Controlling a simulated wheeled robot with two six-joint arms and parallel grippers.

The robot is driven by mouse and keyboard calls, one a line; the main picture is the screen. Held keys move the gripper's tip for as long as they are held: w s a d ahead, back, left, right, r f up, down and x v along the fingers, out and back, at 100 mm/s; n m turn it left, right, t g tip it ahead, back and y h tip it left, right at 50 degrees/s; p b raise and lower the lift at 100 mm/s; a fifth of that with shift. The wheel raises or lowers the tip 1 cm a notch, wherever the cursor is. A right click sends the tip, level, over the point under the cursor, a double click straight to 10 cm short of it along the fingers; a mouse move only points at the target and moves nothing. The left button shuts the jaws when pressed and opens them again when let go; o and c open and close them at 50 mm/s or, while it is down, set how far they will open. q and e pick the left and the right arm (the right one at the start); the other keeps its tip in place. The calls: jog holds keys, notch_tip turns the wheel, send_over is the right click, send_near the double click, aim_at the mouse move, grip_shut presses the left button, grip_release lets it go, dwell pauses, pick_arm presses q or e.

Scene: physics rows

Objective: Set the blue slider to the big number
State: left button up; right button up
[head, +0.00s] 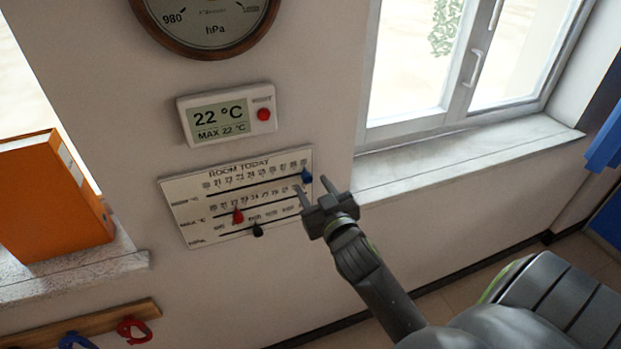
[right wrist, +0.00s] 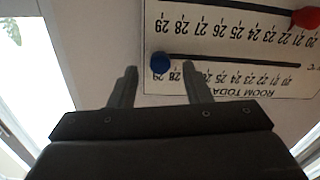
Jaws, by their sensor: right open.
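The ROOM TODAY board (head: 185,197) hangs on the wall with three slots. The blue slider (head: 306,174) sits at the right end of the top °C scale, by 29; the right wrist view shows it there too (right wrist: 160,62), upside down. The display (head: 221,116) reads a big 22 °C, with a smaller MAX 22 °C below. My right gripper (head: 314,185) is open at the board's right edge. In the right wrist view its fingertips (right wrist: 159,72) appear either side of the blue slider; I cannot tell whether they touch it. My left gripper is out of view.
The red slider (head: 238,215) is on the middle scale and the black slider (head: 258,230) on the bottom hPa scale. A round gauge (head: 207,25) hangs above. A window sill (head: 460,155) is at right, an orange binder (head: 50,200) at left.

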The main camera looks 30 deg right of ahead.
aim_at(306, 177)
jog(key=shift+w+d, duration=0.25)
jog(key=shift+w, duration=0.95)
jog(key=shift+c, duration=0.2)
grip_shut()
